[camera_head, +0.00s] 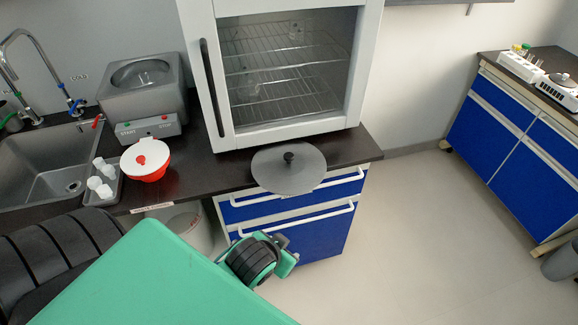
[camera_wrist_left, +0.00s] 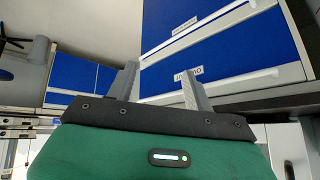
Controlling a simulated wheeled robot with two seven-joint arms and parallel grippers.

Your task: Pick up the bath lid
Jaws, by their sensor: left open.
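The bath lid (camera_head: 288,172) is a flat grey disc with a black knob. It lies on the dark counter in front of the glass-door cabinet, its front part reaching over the counter's front edge. The grey bath (camera_head: 143,88) with START markings stands at the back left, its round basin uncovered. My left arm's green and black end (camera_head: 258,258) is below and in front of the lid, apart from it. In the left wrist view my left gripper (camera_wrist_left: 160,80) is open and empty, its two fingers toward blue drawers. The lid is not visible there. My right gripper is not in view.
The glass-door cabinet (camera_head: 285,75) stands close behind the lid. A red and white bowl (camera_head: 146,160), a tray of white cups (camera_head: 103,182) and a sink (camera_head: 45,165) are to the left. Blue drawers (camera_head: 300,202) are below the counter.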

